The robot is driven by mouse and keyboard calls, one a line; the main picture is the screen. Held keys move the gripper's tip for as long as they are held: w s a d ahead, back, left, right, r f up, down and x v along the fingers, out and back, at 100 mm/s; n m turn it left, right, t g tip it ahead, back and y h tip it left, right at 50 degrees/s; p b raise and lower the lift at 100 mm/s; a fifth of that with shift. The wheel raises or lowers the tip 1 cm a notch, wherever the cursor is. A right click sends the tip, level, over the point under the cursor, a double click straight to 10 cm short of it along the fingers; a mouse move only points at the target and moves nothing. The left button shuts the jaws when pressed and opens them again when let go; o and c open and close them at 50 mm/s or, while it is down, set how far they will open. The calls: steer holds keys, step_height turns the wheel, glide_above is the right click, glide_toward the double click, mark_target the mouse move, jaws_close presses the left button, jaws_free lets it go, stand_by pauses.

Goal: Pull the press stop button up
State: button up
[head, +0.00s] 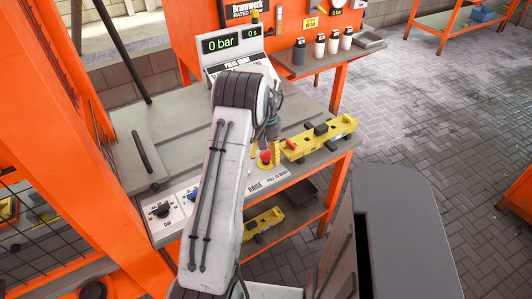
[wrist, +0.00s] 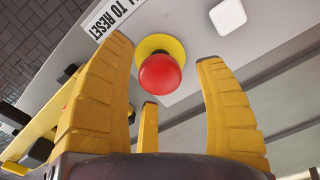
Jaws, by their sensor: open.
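The press stop button (wrist: 161,75) is a red mushroom head on a yellow round base, set in the grey panel by a label reading "TO RESET". In the wrist view it lies just beyond the fingertips, roughly between them, with clear space on both sides. In the head view the red button (head: 265,156) shows below my gripper (head: 267,140), partly hidden by the fingers. My gripper's yellow fingers (wrist: 165,80) are spread open and hold nothing. I cannot tell the exact gap between fingertips and button.
A yellow tool (head: 319,138) lies on the bench right of the button. Dials (head: 161,210) sit on the panel at left. A white square button (wrist: 228,16) is near the red one. A display (head: 230,43) stands behind. An orange frame (head: 75,110) rises at left.

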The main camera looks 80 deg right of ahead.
mark_target(266, 153)
step_height(266, 153, up, 12)
stand_by(0.8)
stand_by(0.7)
